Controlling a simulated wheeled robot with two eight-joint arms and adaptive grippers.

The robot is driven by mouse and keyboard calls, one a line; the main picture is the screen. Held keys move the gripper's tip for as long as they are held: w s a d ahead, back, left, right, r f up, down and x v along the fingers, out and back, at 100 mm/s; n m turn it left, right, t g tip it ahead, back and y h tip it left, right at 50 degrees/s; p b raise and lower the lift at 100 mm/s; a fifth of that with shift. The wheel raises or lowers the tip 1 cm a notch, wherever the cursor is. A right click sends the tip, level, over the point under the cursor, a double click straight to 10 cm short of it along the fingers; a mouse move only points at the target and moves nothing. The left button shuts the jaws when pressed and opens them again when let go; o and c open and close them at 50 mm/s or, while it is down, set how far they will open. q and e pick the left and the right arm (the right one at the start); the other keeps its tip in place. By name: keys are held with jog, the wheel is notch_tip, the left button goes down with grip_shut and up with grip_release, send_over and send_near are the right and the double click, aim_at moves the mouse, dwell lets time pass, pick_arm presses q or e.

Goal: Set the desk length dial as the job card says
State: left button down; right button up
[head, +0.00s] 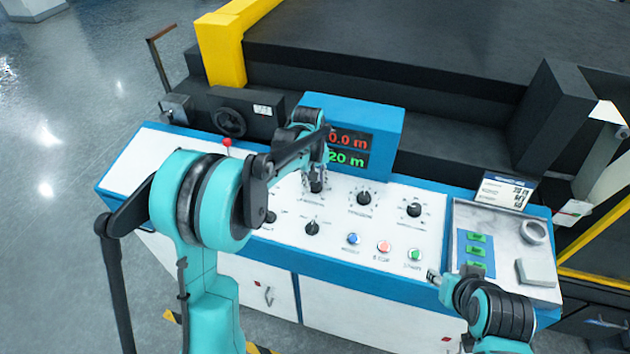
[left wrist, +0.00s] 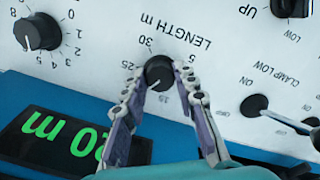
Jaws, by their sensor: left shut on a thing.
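The length dial (left wrist: 160,72) is a black knob on the white panel, with "LENGTH m" printed beside it. The marks 30, 25 and 5 show around it. Its pointer is hard to make out. My left gripper (left wrist: 163,84) is shut on this dial, one finger on each side. In the head view the left gripper (head: 315,180) comes down over the dial and partly hides it. The display (head: 348,150) shows a red line ending "0.0 m" and a green "20 m". The job card (head: 503,190) stands at the right, too small to read. My right gripper (head: 434,276) is near the panel's lower right.
Other black knobs (head: 363,198) lie right of the dial, with blue, red and green buttons (head: 384,247) below. A clamp lever (left wrist: 254,105) is close to the left fingers. A grey tray (head: 470,215) holds a ring, a block and green-marked pieces.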

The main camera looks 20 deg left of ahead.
pick_arm(q)
jog(key=shift+n, duration=0.3)
jog(key=c, duration=1.2)
grip_release()
jog(key=shift+r, duration=0.15)
jog(key=r, duration=0.4)
jog(key=s+r, duration=0.1)
jog(key=r, duration=0.6)
jog(key=shift+s+a+r, duration=0.25)
jog(key=shift+s+r, duration=0.05)
jog(key=s+f+m+t+b, duration=0.1)
jog(key=s+f+m+t, duration=0.1)
jog(key=s, duration=0.6)
jog(key=s+f+m+t+b, duration=0.1)
jog(key=s+f+m, duration=0.1)
jog(key=s, duration=0.6)
jog(key=s+f+m+t+b, duration=0.1)
jog(key=s+f+m+t, duration=0.1)
jog(key=s, duration=0.6)
jog(key=shift+s+d+f+m+t+b, duration=0.15)
jog(key=shift+f+m+t+b, duration=0.2)
jog(key=shift+f, duration=0.2)
